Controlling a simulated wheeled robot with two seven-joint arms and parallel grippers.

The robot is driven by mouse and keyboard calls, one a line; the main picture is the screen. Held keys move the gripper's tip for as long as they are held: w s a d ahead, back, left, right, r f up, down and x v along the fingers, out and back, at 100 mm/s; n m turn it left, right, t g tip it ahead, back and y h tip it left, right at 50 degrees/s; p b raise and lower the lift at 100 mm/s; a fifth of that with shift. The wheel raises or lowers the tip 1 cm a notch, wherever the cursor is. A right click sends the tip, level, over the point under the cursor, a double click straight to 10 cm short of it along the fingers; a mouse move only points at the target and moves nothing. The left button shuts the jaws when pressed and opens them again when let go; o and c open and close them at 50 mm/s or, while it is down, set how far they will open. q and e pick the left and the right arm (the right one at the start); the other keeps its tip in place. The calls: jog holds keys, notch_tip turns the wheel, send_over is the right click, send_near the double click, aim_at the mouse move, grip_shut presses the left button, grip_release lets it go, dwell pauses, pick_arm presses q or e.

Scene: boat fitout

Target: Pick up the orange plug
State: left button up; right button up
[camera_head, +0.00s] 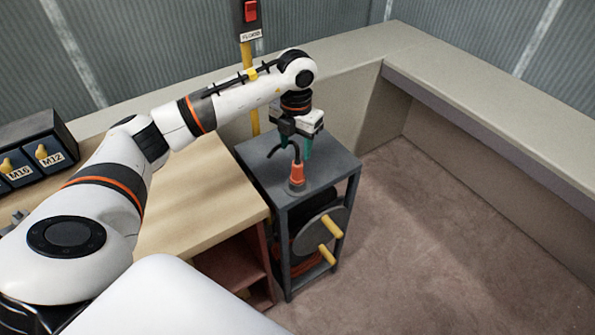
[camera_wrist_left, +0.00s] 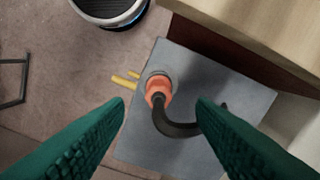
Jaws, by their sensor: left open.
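The orange plug (camera_head: 297,173) stands upright on the grey top of a small metal cart (camera_head: 335,166), near its front edge. A black cable curves from the plug's upper end. The plug (camera_wrist_left: 158,88) also shows in the left wrist view, between the two green fingers and beyond them, with the dark cable (camera_wrist_left: 178,128) bending toward the right finger. My left gripper (camera_head: 298,150) is over the cart top, just behind and above the plug, pointing down. Its fingers (camera_wrist_left: 160,105) are apart with nothing between them. My right gripper does not show.
A wooden bench (camera_head: 190,215) adjoins the cart on the left, with labelled bins (camera_head: 40,155) on it. A reel with yellow handles (camera_head: 330,227) sits in the cart below. A yellow post with a red switch (camera_head: 250,12) stands behind. Carpet floor to the right is clear.

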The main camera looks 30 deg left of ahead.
aim_at(297, 162)
pick_arm(q)
notch_tip(297, 162, down, 3)
jog(key=shift+f, duration=0.2)
jog(key=shift+w+f+p, duration=0.15)
jog(key=shift+f+p, duration=0.4)
jog(key=shift+f, duration=0.8)
jog(key=shift+w+f+p, duration=0.1)
jog(key=shift+f+p, duration=0.4)
jog(key=shift+f, duration=0.85)
grip_shut()
